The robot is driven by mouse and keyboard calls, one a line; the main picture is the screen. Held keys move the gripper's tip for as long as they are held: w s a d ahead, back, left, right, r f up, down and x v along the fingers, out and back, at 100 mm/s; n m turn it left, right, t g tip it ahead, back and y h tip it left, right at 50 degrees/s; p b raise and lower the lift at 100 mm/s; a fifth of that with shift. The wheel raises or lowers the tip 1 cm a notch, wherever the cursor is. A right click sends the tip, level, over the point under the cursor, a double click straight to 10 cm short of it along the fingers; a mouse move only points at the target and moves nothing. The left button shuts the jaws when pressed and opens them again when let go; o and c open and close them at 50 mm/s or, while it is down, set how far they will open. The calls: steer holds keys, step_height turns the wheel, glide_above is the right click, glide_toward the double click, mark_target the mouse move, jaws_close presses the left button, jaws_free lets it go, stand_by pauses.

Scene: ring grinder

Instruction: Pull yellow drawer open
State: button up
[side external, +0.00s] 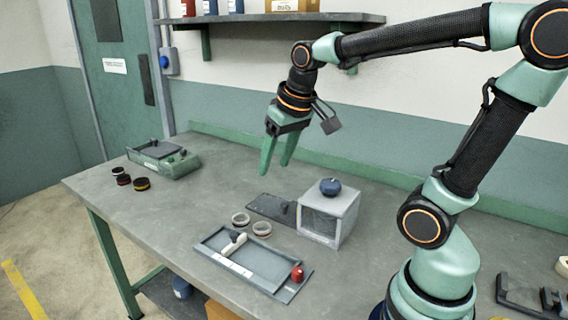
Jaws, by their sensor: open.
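I cannot make out a yellow drawer in this view. A pale grey box (343,205) with a darker, framed front panel and a dark blue knob (330,187) on top stands on the workbench. I cannot tell whether it holds a drawer. My gripper (276,168) has two green fingers pointing down, open and with nothing visible between them. It hangs above the bench, up and left of the box in the picture and apart from it.
A grey tray (258,276) with a white handle-like piece and a red knob (297,274) lies at the front of the workbench (180,218). Two rings (262,229) and a dark plate (264,205) lie near the box. A green device (163,160) and several small rings (141,184) are at left.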

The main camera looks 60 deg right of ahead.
steer(key=w+d+f+m+g, duration=0.2)
steer(key=w+d+f+m, duration=0.1)
steer(key=w+d, duration=0.4)
steer(key=m+g, duration=0.2)
steer(key=m, duration=0.2)
glide_above(284, 203)
step_height(284, 203, down, 6)
steer(key=f, duration=0.1)
step_height(284, 203, down, 12)
steer(key=shift+s+r, duration=0.1)
steer(key=shift+r, duration=0.05)
steer(key=shift+c, duration=0.3)
jaws_close()
steer(key=shift+r, duration=0.1)
stand_by(0.3)
